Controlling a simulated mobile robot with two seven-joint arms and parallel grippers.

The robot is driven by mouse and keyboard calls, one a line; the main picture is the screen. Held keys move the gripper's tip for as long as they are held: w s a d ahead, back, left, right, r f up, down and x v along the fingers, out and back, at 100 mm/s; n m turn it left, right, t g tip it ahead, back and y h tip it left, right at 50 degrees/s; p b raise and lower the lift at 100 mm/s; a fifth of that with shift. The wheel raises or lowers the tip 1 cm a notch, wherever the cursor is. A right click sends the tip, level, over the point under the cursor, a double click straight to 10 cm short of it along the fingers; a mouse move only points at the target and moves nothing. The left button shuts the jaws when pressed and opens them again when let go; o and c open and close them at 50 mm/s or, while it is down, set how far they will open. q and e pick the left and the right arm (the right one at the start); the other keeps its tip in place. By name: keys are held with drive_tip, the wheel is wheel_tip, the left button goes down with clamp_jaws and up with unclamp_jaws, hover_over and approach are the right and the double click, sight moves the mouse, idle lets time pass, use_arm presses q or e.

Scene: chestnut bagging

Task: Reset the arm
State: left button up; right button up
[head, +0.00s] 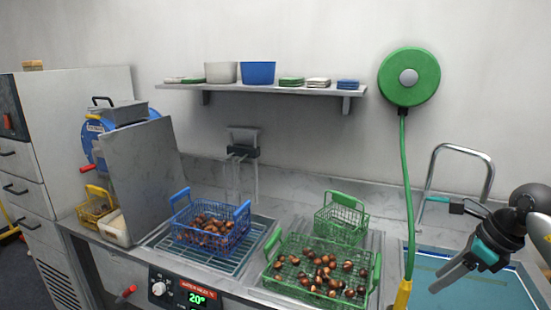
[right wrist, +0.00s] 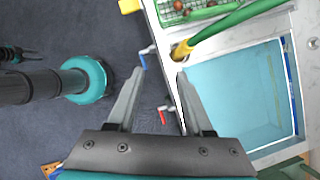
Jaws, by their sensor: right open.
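My right gripper (head: 447,279) is on the right side of the head view, over the front edge of the blue-tinted sink. In the right wrist view its two grey fingers (right wrist: 160,73) are spread apart with nothing between them, pointing toward the counter's front edge and the floor. No object touches the fingers. My left gripper does not show in the head view. A small dark and teal part at the left edge of the right wrist view (right wrist: 18,54) may belong to my left arm, but it is too small to tell its state.
A green basket of chestnuts (head: 331,245) and a blue basket of chestnuts (head: 240,220) stand on the counter. A smaller green basket (head: 364,209) is behind. A green hose (head: 405,170) hangs to a yellow nozzle (head: 402,296) left of the sink (head: 430,252). A tap (head: 488,185) rises behind it.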

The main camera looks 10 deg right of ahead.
drive_tip(key=w+a+f+m+t+y+b, duration=0.3)
drive_tip(key=a+f+m+y, duration=0.4)
drive_tip(key=a+f, duration=0.55)
wheel_tip(320, 180, down, 19)
drive_tip(key=s+m+t+h+b, duration=0.15)
drive_tip(key=m+t+h, duration=0.35)
drive_tip(key=m, duration=1.2)
drive_tip(key=s+f+m+g+h+b, duration=0.25)
drive_tip(key=s+f+m+h, duration=0.25)
drive_tip(key=s+f+m, duration=0.95)
use_arm(q)
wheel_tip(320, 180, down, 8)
drive_tip(key=shift+b, duration=0.3)
use_arm(e)
drive_tip(key=s+a+f+g, duration=0.2)
drive_tip(key=s+f, duration=0.2)
drive_tip(key=s, duration=0.4)
drive_tip(key=s+a+f+m+g, duration=0.1)
drive_tip(key=s+a+f+g, duration=0.1)
drive_tip(key=s+f, duration=0.3)
drive_tip(key=s+a+f+m+g, duration=0.1)
drive_tip(key=s+a+f+g, duration=0.2)
drive_tip(key=s, duration=0.7)
wheel_tip(320, 180, down, 2)
drive_tip(key=shift+s+f+g, duration=0.1)
drive_tip(key=shift+s+g, duration=0.2)
drive_tip(key=shift+g, duration=0.15)
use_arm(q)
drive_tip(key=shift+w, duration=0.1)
